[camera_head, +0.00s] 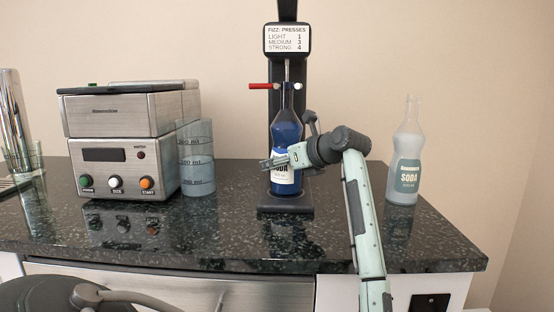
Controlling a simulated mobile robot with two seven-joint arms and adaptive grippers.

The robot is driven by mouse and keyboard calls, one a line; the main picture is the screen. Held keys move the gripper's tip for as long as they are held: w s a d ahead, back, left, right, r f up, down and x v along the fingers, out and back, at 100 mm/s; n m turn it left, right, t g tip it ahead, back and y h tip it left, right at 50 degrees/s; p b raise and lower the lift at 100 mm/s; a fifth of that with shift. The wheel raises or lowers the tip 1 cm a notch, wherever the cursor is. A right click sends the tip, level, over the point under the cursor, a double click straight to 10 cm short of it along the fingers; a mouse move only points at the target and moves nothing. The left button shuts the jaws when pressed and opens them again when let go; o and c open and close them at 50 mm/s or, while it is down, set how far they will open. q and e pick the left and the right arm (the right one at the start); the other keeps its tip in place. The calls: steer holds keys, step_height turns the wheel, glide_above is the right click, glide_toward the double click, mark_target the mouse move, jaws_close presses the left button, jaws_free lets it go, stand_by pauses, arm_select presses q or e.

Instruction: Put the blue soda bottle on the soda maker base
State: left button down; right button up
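The blue soda bottle (287,130) stands upright at the black soda maker (274,100), its neck below the maker's head. Its bottom appears to be on the soda maker base (285,209). My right gripper (270,162) is in front of the bottle at label height, pointing left and hiding part of the bottle and label. I cannot tell whether its fingers touch or grip the bottle, or whether they are open. My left gripper is not in view.
A clear soda bottle (407,145) stands on the dark counter (231,235) at the right. A dark seat-like object (45,294) is at lower left.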

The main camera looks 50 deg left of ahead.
mark_target(287, 139)
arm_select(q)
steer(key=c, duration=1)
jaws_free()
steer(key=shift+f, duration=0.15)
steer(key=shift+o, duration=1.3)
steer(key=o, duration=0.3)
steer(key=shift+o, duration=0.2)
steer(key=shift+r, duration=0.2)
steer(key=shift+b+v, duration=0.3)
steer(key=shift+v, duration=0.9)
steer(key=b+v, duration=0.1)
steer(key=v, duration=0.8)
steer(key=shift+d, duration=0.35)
arm_select(e)
steer(key=r, duration=0.4)
steer(key=shift+w+d+r, duration=0.1)
steer(key=shift+w+r, duration=0.15)
steer(key=shift+r, duration=0.05)
